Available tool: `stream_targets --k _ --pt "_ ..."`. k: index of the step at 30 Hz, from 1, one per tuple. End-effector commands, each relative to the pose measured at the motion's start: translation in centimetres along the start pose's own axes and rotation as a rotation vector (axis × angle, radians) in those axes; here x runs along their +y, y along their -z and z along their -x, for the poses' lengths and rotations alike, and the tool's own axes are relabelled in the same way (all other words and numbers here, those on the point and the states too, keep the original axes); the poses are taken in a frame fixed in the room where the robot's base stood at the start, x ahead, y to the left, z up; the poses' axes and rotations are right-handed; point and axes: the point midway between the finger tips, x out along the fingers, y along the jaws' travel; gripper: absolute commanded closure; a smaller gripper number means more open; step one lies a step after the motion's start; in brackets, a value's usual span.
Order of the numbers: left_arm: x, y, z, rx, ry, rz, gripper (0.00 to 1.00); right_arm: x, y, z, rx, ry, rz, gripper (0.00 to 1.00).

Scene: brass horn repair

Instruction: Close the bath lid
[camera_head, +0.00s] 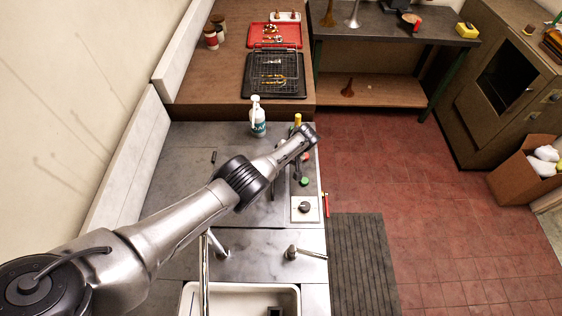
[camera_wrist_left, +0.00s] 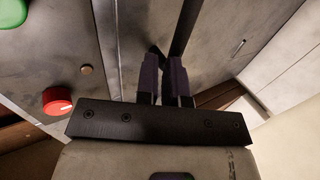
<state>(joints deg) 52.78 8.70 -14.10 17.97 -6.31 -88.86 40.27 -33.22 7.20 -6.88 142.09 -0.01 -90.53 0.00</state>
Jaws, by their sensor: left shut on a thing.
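In the head view my left arm reaches across the grey metal bench, and its left gripper (camera_head: 298,168) points down at the right part of the bench. In the wrist view the two fingers of my left gripper (camera_wrist_left: 165,84) are close together on a dark bar (camera_wrist_left: 185,28), which looks like the lid's handle. A grey metal panel (camera_wrist_left: 212,55) behind it looks like the bath lid, with a seam along its left side. My arm covers part of this area in the head view, so I cannot tell the lid's angle. My right gripper is not in view.
A red knob (camera_wrist_left: 57,101) and a green button (camera_wrist_left: 12,12) sit beside the panel. A spray bottle (camera_head: 258,121) stands behind the arm. A white sink (camera_head: 190,297) and taps are at the front. A wire rack (camera_head: 275,66) and red tray (camera_head: 263,42) are at the back.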

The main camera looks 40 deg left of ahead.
Motion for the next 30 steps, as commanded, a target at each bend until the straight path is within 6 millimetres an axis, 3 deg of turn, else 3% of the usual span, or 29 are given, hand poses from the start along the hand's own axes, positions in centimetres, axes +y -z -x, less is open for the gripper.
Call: stream_targets --k 2,7,21,30 --pt "0.0 -0.1 -0.8 -0.001 0.002 -0.002 1.00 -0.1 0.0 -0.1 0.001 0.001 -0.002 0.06" --pt "0.0 -0.1 0.3 -0.001 0.001 -0.003 1.00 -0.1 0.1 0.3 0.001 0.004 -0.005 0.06" --pt "0.1 -0.1 9.5 0.001 -0.003 -0.001 1.00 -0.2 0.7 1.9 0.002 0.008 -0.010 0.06" --pt "0.1 0.0 13.0 0.001 -0.001 0.000 1.00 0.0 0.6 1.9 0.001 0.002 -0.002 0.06"
